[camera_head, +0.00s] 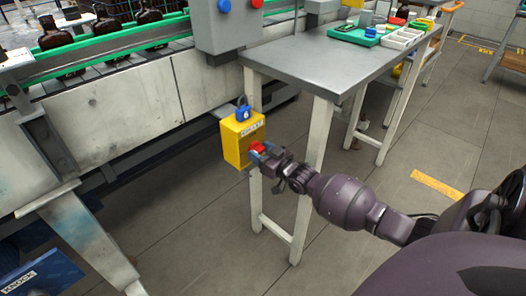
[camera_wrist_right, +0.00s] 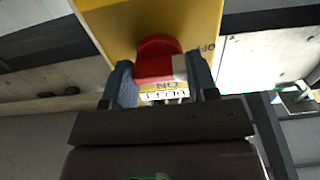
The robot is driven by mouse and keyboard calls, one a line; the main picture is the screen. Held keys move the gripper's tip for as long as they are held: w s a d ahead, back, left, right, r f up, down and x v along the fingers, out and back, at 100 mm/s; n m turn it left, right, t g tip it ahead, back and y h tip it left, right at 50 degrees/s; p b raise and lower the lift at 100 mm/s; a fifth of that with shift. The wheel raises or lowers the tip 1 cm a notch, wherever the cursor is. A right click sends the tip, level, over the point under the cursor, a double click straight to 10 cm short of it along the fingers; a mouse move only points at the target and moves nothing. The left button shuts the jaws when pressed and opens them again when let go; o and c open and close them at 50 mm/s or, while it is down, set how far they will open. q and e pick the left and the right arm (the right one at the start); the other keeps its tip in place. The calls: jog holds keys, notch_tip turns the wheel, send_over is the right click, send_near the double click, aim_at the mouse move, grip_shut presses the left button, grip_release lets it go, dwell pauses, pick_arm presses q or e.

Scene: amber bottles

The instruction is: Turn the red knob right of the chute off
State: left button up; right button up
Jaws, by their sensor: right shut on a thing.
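A yellow switch box (camera_head: 238,139) is fixed by the leg of the grey table, with a blue padlock (camera_head: 243,113) on top. Its red knob (camera_head: 257,148) faces my right gripper (camera_head: 262,155), which is shut on it. In the right wrist view, the red knob (camera_wrist_right: 155,60) sits between the two blue-grey fingers of the right gripper (camera_wrist_right: 160,85), with a pale mark on its right part. My left gripper is not in view.
A grey table (camera_head: 335,62) with a green tray (camera_head: 356,36) stands behind the box. A conveyor (camera_head: 130,95) with amber bottles (camera_head: 103,27) runs at the left. A grey panel (camera_head: 222,30) with blue and red buttons hangs above. The floor at the right is open.

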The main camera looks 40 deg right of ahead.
jog(key=o, duration=0.8)
jog(key=shift+f, duration=0.1)
jog(key=shift+o, duration=0.6)
jog(key=shift+s, duration=0.55)
pick_arm(q)
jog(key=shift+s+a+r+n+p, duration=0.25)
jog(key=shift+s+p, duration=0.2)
jog(key=shift+p, duration=0.7)
pick_arm(e)
jog(key=s, duration=0.9)
jog(key=shift+s+d, duration=0.35)
jog(key=shift+d, duration=0.05)
